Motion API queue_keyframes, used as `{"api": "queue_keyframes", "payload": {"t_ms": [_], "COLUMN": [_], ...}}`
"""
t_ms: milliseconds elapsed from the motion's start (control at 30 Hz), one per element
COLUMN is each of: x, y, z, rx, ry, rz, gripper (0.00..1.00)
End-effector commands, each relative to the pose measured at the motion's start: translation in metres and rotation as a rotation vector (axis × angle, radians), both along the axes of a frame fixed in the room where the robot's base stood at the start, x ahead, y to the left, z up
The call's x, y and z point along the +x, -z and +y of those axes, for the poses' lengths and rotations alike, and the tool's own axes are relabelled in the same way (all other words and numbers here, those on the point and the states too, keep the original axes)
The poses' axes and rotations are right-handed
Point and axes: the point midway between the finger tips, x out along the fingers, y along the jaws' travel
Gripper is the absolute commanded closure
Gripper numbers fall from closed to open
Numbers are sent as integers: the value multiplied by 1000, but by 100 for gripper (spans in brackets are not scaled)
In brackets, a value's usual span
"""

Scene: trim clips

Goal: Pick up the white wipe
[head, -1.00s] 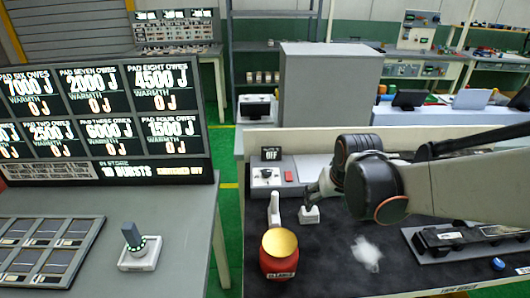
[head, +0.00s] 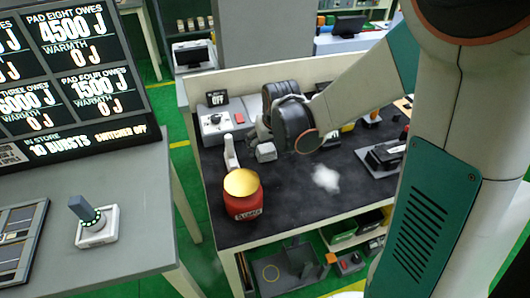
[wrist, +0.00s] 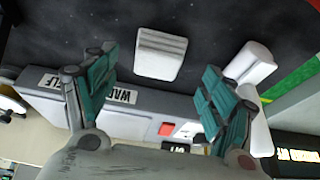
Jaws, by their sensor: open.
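A small white ribbed block (head: 266,152), which may be the folded white wipe, lies on the dark mat (head: 290,205). In the wrist view the white block (wrist: 160,53) shows between and beyond my fingertips, with dark mat around it. A ragged, fluffy white patch (head: 326,178) lies further right on the mat; I cannot tell which of the two is the wipe. My gripper (head: 258,138) is just behind the block. In the wrist view my gripper (wrist: 160,66) has its teal-padded fingers spread, with nothing held between them.
A white upright piece (head: 230,151) stands left of the block, close to one finger in the wrist view. A control box (head: 215,121) is behind. A black device (head: 385,154) lies right. Mat is clear between.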

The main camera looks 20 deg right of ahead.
Motion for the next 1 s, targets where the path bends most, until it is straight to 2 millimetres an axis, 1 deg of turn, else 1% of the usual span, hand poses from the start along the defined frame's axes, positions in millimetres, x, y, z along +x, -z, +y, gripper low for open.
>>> {"api": "queue_keyframes", "payload": {"t_ms": [33, 100, 200, 267, 367, 533, 567, 600, 667, 700, 733, 1000], "x": [3, 7, 13, 15, 18, 17, 17, 17, 17, 17, 17, 17], "y": [9, 19, 33, 39, 42, 41, 41, 41, 41, 41, 41, 41], "z": [-1, -2, -2, -2, -2, -2, -2, -2, -2, -2, -2, -2], "rx": [0, 0, 0, 0, 0, 0, 0, 0, 0, 0, 0, 0], "ry": [0, 0, 0, 0, 0, 0, 0, 0, 0, 0, 0, 0], "rz": [0, 0, 0, 0, 0, 0, 0, 0, 0, 0, 0, 0], "gripper": [23, 23, 23, 23, 23, 23, 28, 37, 51, 60, 63, 64]}}
